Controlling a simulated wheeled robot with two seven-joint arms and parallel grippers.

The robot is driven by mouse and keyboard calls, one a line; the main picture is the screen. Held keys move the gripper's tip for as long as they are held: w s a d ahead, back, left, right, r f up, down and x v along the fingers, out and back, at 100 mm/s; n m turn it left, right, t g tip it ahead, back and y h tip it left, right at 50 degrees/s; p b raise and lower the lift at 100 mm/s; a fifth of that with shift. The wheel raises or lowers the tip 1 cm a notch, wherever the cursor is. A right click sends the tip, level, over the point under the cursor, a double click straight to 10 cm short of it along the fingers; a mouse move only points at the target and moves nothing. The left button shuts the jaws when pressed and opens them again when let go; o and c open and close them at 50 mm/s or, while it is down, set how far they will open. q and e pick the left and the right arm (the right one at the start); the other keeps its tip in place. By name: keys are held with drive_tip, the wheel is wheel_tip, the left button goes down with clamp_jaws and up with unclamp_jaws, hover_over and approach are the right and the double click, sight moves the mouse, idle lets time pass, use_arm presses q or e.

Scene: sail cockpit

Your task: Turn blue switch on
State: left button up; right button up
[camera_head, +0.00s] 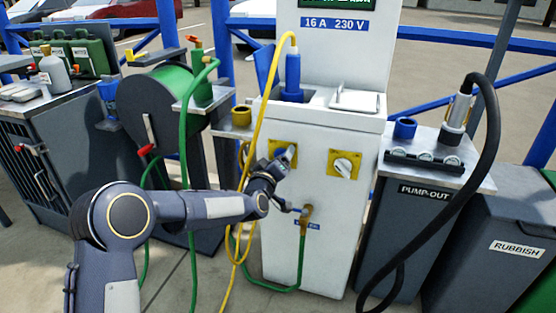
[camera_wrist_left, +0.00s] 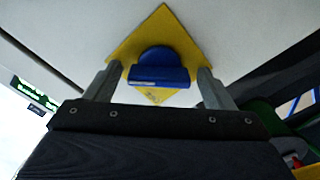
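The blue switch (camera_wrist_left: 160,66) is a rounded knob on a yellow plate (camera_wrist_left: 164,24) that appears as a diamond in the left wrist view. In the head view the yellow plate (camera_head: 277,147) is on the left of the white pedestal's front, and my left gripper (camera_head: 286,159) largely hides the blue switch. In the left wrist view the fingers stand on either side of the knob, with a small gap visible at each side. The gripper is open. My right gripper is not in view.
A second, white knob (camera_head: 343,166) on a yellow plate is to the right on the white pedestal (camera_head: 345,225). A yellow cable (camera_head: 260,100) hangs close to my left arm. Below are a tap (camera_head: 305,213) and green hose (camera_head: 190,150). The pump-out unit (camera_head: 415,220) stands right.

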use_arm(q)
drive_tip(key=shift+r, duration=0.1)
drive_tip(key=p+v, duration=0.1)
drive_tip(key=v, duration=0.6)
drive_tip(key=shift+s+a, duration=0.15)
drive_tip(key=shift+s, duration=0.2)
